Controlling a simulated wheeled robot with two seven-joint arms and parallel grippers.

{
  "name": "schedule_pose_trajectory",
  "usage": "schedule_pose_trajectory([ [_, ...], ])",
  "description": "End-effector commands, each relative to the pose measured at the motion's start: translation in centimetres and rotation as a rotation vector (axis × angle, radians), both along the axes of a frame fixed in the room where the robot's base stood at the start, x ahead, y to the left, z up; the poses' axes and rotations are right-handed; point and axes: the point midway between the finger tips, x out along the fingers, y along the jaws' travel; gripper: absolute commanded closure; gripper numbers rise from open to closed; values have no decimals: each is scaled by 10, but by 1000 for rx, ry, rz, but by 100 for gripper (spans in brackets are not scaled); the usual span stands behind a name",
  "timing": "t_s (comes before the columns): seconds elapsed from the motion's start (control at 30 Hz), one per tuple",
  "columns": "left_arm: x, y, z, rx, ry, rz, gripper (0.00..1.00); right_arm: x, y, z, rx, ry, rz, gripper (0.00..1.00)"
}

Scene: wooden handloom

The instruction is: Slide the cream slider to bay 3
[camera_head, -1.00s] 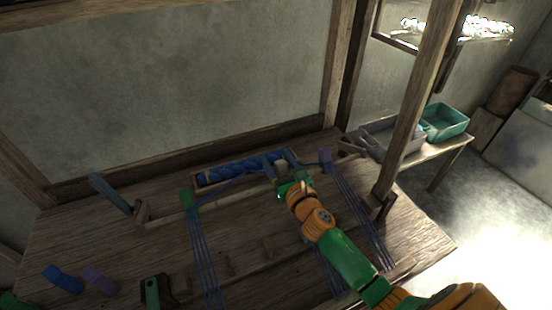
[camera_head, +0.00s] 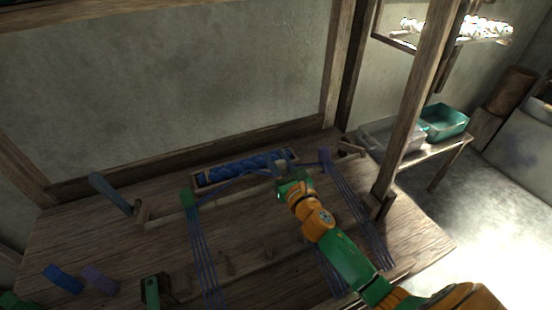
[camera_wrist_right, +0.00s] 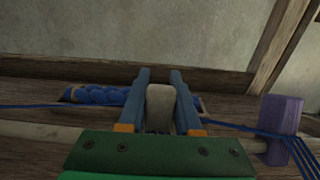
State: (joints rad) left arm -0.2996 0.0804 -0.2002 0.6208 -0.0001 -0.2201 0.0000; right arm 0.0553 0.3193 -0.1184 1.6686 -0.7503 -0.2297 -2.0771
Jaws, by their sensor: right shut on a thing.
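The cream slider (camera_wrist_right: 160,106) stands between the two blue-grey fingers of my right gripper (camera_wrist_right: 160,90) in the right wrist view. My right gripper (camera_head: 283,172) is shut on it at the long rail (camera_head: 225,200), between the green block on the left and the purple block on the right. In the head view the gripper largely hides the slider. Blue cords run along the rail to both sides of it. I cannot make out any bay numbers.
A green block (camera_head: 187,198) and a purple block (camera_head: 325,160) sit on the rail, with blue threads running from them. A tray of blue yarn (camera_head: 245,170) lies behind. Loose blue (camera_head: 62,278) and purple (camera_head: 100,279) pieces lie at the front left. A wooden post (camera_head: 415,110) stands right.

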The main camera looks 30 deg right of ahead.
Motion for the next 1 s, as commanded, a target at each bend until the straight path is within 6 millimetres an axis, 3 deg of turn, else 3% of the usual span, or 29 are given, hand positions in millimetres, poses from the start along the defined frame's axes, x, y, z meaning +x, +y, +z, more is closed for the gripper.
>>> schedule_pose_trajectory([
  [0.7, 0, 0, 0, 0, 1, 0, 50, 0, 1, 0, 1, 0, 0, 100],
  [1.0, 0, -1, 0, -1, 1, 1, 50, 3, 47, -1, 3, 1, 2, 100],
])
